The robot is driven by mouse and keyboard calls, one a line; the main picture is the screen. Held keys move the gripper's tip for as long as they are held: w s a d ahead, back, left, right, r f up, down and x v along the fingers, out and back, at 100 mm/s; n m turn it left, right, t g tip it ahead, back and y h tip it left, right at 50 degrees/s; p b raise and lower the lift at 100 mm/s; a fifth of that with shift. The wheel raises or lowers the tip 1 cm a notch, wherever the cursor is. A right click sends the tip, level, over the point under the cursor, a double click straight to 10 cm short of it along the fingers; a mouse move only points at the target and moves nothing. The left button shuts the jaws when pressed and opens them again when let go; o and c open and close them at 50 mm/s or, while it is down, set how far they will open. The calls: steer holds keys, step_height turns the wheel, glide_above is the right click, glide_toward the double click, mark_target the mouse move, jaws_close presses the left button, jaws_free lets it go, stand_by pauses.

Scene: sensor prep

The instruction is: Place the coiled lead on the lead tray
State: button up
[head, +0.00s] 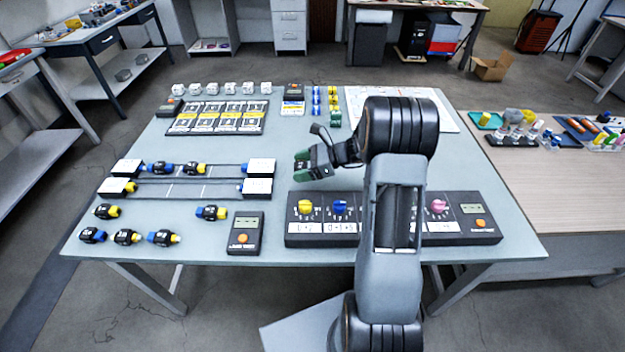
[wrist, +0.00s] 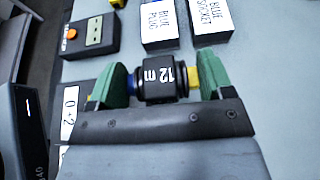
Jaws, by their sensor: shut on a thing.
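My gripper (head: 308,162) is above the middle of the table, just behind the control panel. In the wrist view its green fingers are shut on the coiled lead (wrist: 159,86), a black body marked "12 m" with a blue end at left and a yellow end at right. It appears held clear of the table. Two long strips (head: 172,190) lie between white-topped blocks, two of which read "BLUE PLUG" (wrist: 159,24) and "BLUE SOCKET" (wrist: 210,18). I cannot tell which thing is the lead tray.
The panel (head: 393,218) with coloured knobs lies along the front edge. A handheld meter (head: 245,233) lies to its left. Behind are a rack of labelled cards (head: 217,117) and white cubes (head: 213,88). The middle, left of my gripper, is bare.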

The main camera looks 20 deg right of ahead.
glide_above(313, 186)
step_height(313, 186, down, 5)
steer(key=shift+a, duration=0.15)
steer(key=shift+w+f, duration=0.1)
steer(key=shift+f, duration=1.55)
steer(key=shift+f, duration=0.2)
steer(key=o, duration=0.7)
